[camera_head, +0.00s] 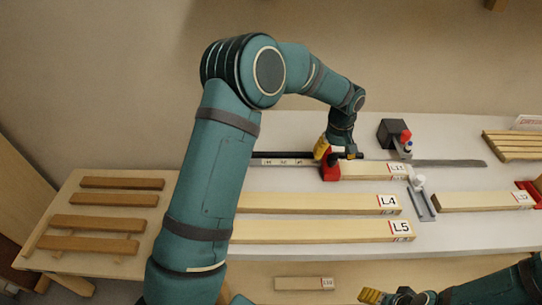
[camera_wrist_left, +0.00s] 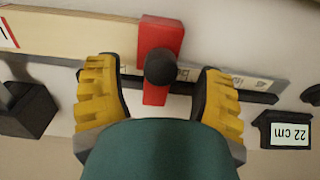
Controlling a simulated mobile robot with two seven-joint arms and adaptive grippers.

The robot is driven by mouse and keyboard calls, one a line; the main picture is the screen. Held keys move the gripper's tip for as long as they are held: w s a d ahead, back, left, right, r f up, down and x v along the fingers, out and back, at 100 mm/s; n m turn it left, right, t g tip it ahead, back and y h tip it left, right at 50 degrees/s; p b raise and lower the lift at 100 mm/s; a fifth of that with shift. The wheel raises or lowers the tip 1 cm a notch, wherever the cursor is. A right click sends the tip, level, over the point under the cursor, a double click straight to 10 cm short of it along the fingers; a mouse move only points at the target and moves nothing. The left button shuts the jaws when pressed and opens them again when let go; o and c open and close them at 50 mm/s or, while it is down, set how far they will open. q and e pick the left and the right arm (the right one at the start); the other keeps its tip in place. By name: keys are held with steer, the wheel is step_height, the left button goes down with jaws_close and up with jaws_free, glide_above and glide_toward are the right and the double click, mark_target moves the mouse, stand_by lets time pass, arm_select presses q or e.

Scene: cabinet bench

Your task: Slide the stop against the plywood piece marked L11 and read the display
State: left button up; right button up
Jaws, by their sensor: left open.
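The plywood piece (camera_head: 370,171), whose small label looks like L11, lies along the rail (camera_head: 275,162). The red stop (camera_head: 330,170) sits at its left end. In the left wrist view the red stop (camera_wrist_left: 160,35) with its black knob meets the piece's end (camera_wrist_left: 85,30); I see no clear gap. My left gripper (camera_head: 338,150) is open, its yellow fingers on either side of the knob, apart from it in the left wrist view (camera_wrist_left: 160,95). The display (camera_wrist_left: 290,134) reads 22 cm, upside down; my arm seems to hide it in the head view.
Boards L4 (camera_head: 315,203) and L5 (camera_head: 320,230) lie in front. Another board (camera_head: 480,201) lies right of a grey metal fixture (camera_head: 421,203). A black block with a red knob (camera_head: 391,133) stands behind the piece. My right gripper (camera_head: 385,297) is at the bottom edge.

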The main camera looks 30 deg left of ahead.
arm_select(q)
step_height(320, 180, up, 6)
steer(key=p, duration=0.3)
steer(key=shift+p, duration=0.3)
steer(key=shift+r+p, duration=0.75)
steer(key=shift+r, duration=0.35)
steer(key=shift+f, duration=0.1)
steer(key=shift+s, duration=0.1)
